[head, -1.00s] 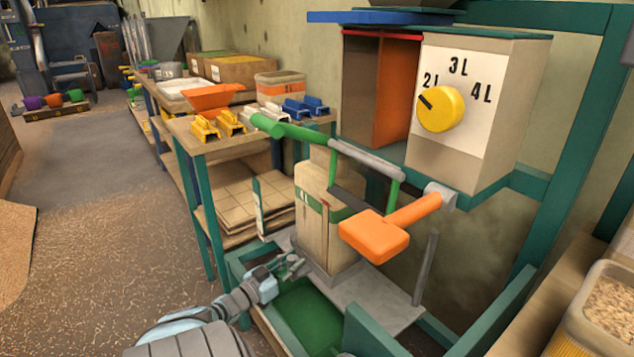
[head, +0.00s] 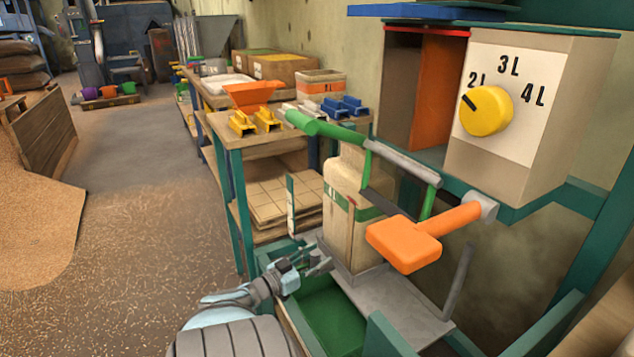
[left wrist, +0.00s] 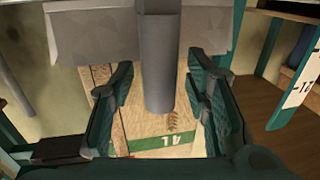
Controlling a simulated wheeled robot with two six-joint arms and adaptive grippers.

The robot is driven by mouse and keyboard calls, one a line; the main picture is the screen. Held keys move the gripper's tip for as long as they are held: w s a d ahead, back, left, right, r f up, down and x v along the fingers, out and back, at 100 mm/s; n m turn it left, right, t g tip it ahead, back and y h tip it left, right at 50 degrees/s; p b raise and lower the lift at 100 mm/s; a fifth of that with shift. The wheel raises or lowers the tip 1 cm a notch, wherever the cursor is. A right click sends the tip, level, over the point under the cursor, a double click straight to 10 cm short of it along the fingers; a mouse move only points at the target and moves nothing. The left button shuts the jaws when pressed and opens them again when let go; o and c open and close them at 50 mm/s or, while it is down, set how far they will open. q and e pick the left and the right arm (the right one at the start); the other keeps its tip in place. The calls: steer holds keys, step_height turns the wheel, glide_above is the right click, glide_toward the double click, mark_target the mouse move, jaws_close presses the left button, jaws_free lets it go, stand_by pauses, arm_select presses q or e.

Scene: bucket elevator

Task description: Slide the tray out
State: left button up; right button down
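The grey metal tray (head: 400,300) sits low in a green frame, with a tan bag (head: 345,205) standing upright on it. The bag has a green band and shows a 4L mark in the left wrist view (left wrist: 155,128). A grey upright post (head: 462,285) rises at the tray's right end. My left gripper (head: 318,262) is at the tray's left side, beside the bag. In the left wrist view, its open fingers (left wrist: 160,95) stand either side of a grey round post (left wrist: 160,65), with gaps showing. My right gripper is not in view.
A dial box (head: 530,100) is above right. A green bin (head: 335,320) lies in the frame below. A shelf table (head: 235,145) stands behind. Open floor (head: 130,230) lies to the left.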

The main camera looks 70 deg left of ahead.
arm_select(q)
steer(key=shift+s, duration=0.1)
steer(key=v, duration=1.2)
